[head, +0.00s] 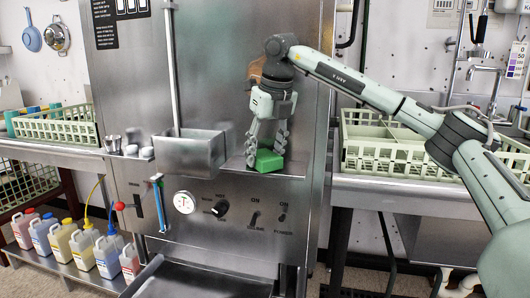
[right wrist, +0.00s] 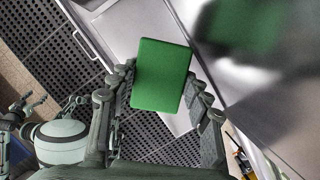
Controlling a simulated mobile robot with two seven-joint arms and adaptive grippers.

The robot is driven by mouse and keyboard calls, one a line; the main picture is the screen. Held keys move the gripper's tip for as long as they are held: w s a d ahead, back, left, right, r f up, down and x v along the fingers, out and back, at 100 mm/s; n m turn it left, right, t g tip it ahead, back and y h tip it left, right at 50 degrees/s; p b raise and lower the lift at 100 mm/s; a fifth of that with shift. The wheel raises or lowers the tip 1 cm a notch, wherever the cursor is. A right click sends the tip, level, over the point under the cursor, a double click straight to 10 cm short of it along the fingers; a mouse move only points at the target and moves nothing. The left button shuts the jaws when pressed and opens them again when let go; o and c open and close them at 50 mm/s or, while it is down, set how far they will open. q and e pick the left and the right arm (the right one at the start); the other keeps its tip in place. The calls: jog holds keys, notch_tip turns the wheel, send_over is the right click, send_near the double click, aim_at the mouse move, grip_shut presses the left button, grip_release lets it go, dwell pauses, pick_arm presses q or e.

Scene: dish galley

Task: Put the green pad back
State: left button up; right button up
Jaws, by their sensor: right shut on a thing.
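The green pad (head: 268,160) is a small block at the small steel ledge (head: 290,170) on the front of the machine. My right gripper (head: 267,148) comes down on it from above, fingers pointing down, and is shut on it. In the right wrist view the green pad (right wrist: 162,75) sits between the two fingers (right wrist: 165,95), with its broad face toward the camera. I cannot tell whether the pad touches the ledge. My left gripper is not in view.
A steel box (head: 188,152) juts out left of the ledge. Knobs and switches (head: 220,207) are below. A pale green dish rack (head: 385,150) stands on the right counter, another rack (head: 58,126) on the left. Several coloured jugs (head: 82,248) stand low at left.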

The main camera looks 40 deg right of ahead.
jog(key=o, duration=1.1)
jog(key=shift+f, duration=0.1)
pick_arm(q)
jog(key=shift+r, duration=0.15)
pick_arm(e)
jog(key=shift+r, duration=0.55)
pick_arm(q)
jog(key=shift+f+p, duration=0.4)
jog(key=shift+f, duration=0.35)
pick_arm(e)
jog(key=v, duration=1.1)
jog(key=shift+s+r, duration=0.1)
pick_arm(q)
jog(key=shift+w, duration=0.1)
